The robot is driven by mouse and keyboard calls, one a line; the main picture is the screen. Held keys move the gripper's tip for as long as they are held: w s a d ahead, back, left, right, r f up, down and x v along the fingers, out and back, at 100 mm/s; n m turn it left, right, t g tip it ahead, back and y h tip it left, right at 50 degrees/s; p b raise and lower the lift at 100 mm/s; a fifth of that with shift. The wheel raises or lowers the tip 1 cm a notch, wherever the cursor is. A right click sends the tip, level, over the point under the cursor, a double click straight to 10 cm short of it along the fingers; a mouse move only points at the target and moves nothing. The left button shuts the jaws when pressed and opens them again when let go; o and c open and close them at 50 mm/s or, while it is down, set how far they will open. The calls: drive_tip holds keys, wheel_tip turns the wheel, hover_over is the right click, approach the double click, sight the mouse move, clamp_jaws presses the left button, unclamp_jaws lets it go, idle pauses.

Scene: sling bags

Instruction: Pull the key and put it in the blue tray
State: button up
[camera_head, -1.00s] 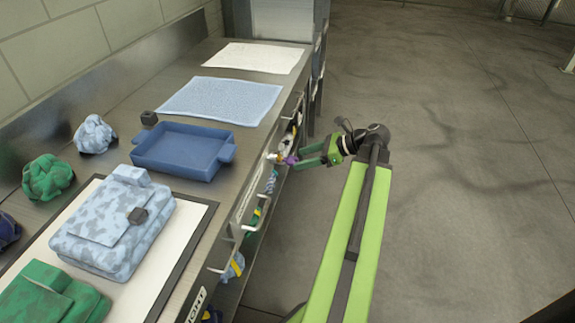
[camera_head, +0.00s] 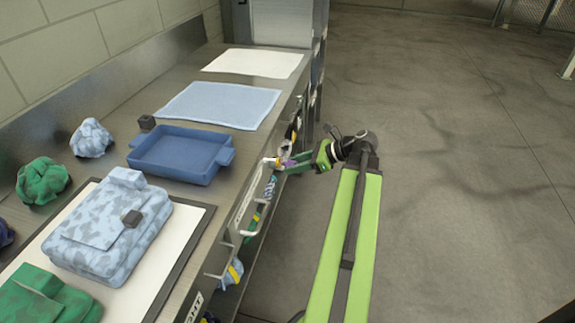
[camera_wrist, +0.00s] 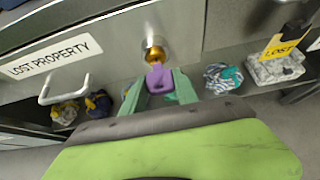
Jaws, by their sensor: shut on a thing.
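The key has a purple head (camera_wrist: 159,80); in the wrist view it sits between the fingers of my gripper (camera_wrist: 160,88), which is shut on it. The key's head is right at a round brass lock (camera_wrist: 155,54) on the front of the metal counter; its shaft is hidden. In the head view my gripper (camera_head: 296,163) is at the counter's front edge, with a bit of purple showing at the fingertips. The blue tray (camera_head: 180,155) lies on the counter, left of my gripper, and looks empty.
A blue camouflage sling bag (camera_head: 112,232) lies on a white mat nearer the front. A light blue cloth (camera_head: 222,105) lies behind the tray. Drawer handles (camera_wrist: 64,91) stick out of the counter front, and items lie on a shelf below.

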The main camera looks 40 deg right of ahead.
clamp_jaws()
drive_tip(key=shift+s+d, duration=0.55)
drive_tip(key=shift+s, duration=0.3)
drive_tip(key=shift+s+d, duration=0.5)
drive_tip(key=shift+s, duration=0.3)
drive_tip(key=shift+s+d, duration=0.55)
drive_tip(key=shift+s, duration=0.3)
drive_tip(key=shift+s, duration=0.1)
drive_tip(key=s+d, duration=0.2)
drive_tip(key=s, duration=0.1)
drive_tip(key=shift+s, duration=0.1)
